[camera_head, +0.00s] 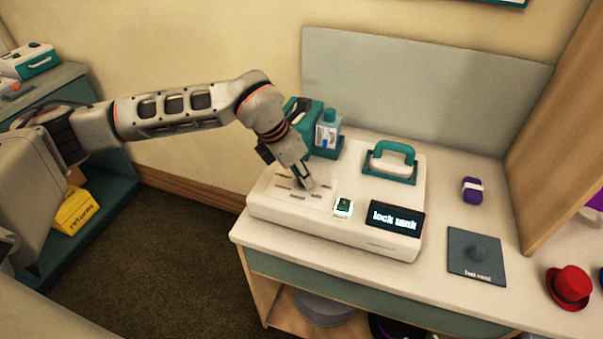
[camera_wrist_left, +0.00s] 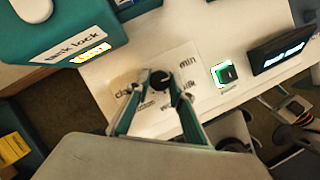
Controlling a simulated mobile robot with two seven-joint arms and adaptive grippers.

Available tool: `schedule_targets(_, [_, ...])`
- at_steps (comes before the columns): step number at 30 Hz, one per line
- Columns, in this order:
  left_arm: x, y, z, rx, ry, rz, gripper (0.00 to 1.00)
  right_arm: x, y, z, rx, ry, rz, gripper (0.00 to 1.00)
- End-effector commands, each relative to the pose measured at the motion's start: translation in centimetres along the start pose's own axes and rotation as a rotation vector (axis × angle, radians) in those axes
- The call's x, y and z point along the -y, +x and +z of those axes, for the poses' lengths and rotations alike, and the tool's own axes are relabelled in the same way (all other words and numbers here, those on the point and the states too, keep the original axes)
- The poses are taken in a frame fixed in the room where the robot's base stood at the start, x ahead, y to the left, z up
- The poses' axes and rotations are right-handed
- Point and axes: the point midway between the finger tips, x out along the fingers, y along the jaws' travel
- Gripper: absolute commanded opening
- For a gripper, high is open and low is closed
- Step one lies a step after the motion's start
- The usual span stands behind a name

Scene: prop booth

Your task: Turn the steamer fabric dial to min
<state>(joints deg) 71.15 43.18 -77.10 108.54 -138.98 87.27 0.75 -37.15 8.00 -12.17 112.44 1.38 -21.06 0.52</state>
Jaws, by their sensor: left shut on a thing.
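The steamer (camera_head: 330,226) is a wide white console on the table. Its fabric dial (camera_wrist_left: 160,79) is a small black knob in the left wrist view, on a pale panel with printed words around it. "Min" (camera_wrist_left: 187,62) is at the upper right of the knob, with "silk" below it. My left gripper (camera_head: 304,182) reaches down onto the panel. Its two fingers are shut on the dial, one on each side. The fingers hide some words, and I cannot tell which word the dial points at.
The steamer's display (camera_head: 396,217) reads "lock tank", beside a lit green button (camera_head: 343,207). A teal tank housing (camera_wrist_left: 75,35) labelled "tank lock" stands close to the gripper. A teal-handled iron (camera_head: 392,160) rests at the back right.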

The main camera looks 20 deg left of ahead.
Motion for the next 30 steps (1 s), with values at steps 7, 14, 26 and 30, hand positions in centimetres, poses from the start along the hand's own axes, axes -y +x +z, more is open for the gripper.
schedule_targets(7, [0.13, -0.07, 0.15, 0.003, -0.14, 0.059, 0.01, 0.05, 0.14, 0.3, 0.002, 0.0, 0.0, 0.4])
schedule_targets(14, [0.13, -0.1, 0.14, 0.002, -0.213, 0.089, 0.01, 0.07, 0.19, 0.42, 0.003, 0.0, -0.001, 0.4])
schedule_targets(26, [0.1, -0.14, 0.2, 0.004, -0.236, 0.099, 0.01, 0.09, 0.2, 0.46, 0.003, 0.0, -0.001, 0.4])
schedule_targets(30, [0.1, -0.14, 0.2, 0.004, -0.236, 0.099, 0.01, 0.09, 0.2, 0.47, 0.003, 0.0, -0.001, 0.4])
